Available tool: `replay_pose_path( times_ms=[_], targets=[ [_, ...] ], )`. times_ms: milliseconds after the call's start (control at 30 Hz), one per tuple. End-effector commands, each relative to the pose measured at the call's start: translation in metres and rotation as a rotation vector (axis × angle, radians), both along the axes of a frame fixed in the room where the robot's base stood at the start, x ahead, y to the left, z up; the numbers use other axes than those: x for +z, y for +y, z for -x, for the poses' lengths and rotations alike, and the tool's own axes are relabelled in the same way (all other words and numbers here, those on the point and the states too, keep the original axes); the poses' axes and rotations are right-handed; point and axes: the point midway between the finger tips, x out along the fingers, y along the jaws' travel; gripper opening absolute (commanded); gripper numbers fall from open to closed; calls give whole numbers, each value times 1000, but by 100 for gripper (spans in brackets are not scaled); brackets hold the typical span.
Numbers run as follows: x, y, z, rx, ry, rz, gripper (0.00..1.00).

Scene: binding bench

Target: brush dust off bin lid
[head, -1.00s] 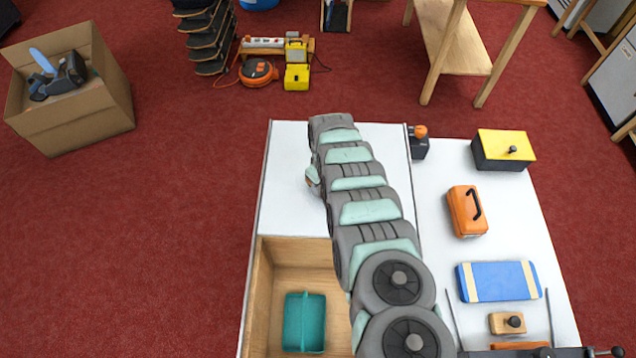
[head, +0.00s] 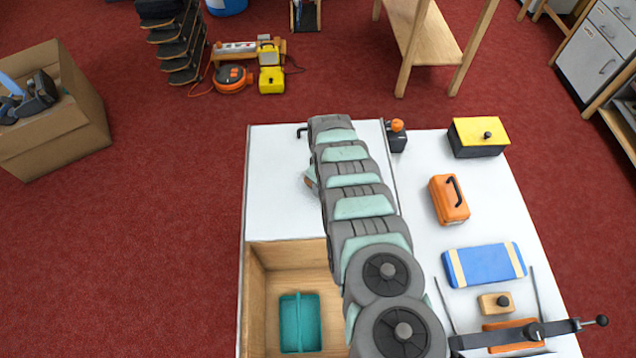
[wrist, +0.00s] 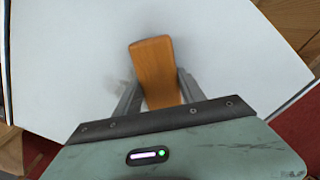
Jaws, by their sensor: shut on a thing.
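The bin lid (head: 275,190) is a flat white panel at the upper left of the bench, with a black handle (head: 302,131) at its far edge. In the wrist view the lid (wrist: 225,50) fills most of the picture, with faint grey dust smudges (wrist: 122,88) left of the brush. My gripper (wrist: 160,86) is shut on the brush's orange-brown wooden handle (wrist: 153,62), over the lid. The bristles are hidden, so I cannot tell whether they touch. In the head view my arm covers most of my gripper.
An open wooden bin (head: 255,300) holding a teal tray (head: 299,322) lies nearer than the lid. Right of my arm are a yellow-lidded box (head: 478,137), an orange case (head: 449,200), a blue block (head: 484,265) and a small knobbed wooden block (head: 495,303).

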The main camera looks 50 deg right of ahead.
Motion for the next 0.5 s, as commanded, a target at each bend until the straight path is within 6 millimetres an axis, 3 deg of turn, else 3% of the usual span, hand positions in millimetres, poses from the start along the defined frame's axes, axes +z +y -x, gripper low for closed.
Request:
replay_pose_path(
  times_ms=[200,500],
  targets=[
    [-2,-11,18,-2,8,-4,15],
    [-1,-19,28,-3,8,-4,15]
  ],
)
